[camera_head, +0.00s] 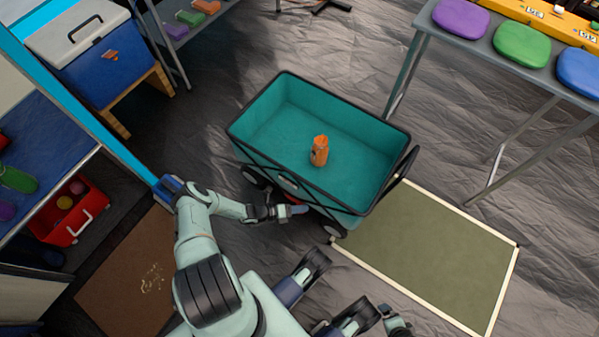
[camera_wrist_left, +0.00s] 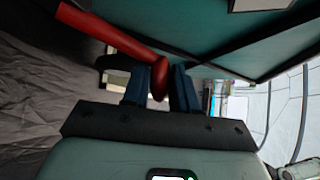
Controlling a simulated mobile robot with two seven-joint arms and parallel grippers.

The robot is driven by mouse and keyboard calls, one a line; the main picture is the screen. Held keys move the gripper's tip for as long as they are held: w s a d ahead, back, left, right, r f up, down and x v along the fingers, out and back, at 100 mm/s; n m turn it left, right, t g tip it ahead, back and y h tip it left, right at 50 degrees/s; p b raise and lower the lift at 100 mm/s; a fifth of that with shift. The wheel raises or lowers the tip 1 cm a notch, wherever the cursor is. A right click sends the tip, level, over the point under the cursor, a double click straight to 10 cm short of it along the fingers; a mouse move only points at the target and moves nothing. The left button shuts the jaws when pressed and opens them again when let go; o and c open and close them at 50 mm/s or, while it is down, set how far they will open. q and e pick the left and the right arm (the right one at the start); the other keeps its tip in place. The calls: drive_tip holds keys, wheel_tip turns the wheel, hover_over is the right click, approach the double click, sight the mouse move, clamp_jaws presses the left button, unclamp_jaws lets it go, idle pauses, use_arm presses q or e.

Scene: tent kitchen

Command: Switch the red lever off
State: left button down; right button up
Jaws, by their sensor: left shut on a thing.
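The red lever (camera_wrist_left: 120,38) runs from the upper left of the left wrist view down to a rounded end between my fingers. My left gripper (camera_wrist_left: 160,85) is shut on that end, a blue-grey finger on each side. In the head view my left gripper (camera_head: 297,210) is low beside the near side of the teal wagon (camera_head: 250,160). Only a small bit of red shows at its fingertips there; the rest of the lever is hidden. A small part at the bottom edge may belong to my right gripper, but its fingers cannot be made out.
An orange bottle (camera_head: 319,151) stands in the wagon. A green mat with a pale frame (camera_head: 430,255) lies to the right. A grey table (camera_head: 480,40) stands at upper right. A blue cooler (camera_head: 100,65) and red crate (camera_head: 70,225) are at left. Dark floor lies between.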

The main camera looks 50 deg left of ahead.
use_arm(q)
drive_tip(key=shift+w+r, duration=0.25)
drive_tip(key=shift+r, duration=0.05)
drive_tip(key=c, duration=1.1)
unclamp_jaws()
drive_tip(key=shift+a, duration=0.1)
drive_tip(key=shift+s+a+f+b, duration=0.1)
drive_tip(key=shift+s+a+b, duration=0.4)
drive_tip(key=shift+s+a, duration=1.3)
drive_tip(key=shift+s+a+b, duration=0.55)
drive_tip(key=shift+s+a, duration=0.3)
drive_tip(key=shift+s, duration=1.8)
drive_tip(key=shift+s+a+f+b, duration=0.1)
drive_tip(key=shift+s+a+b, duration=0.4)
drive_tip(key=shift+s+a, duration=1.3)
drive_tip(key=shift+s+d, duration=0.45)
drive_tip(key=shift+d, duration=0.05)
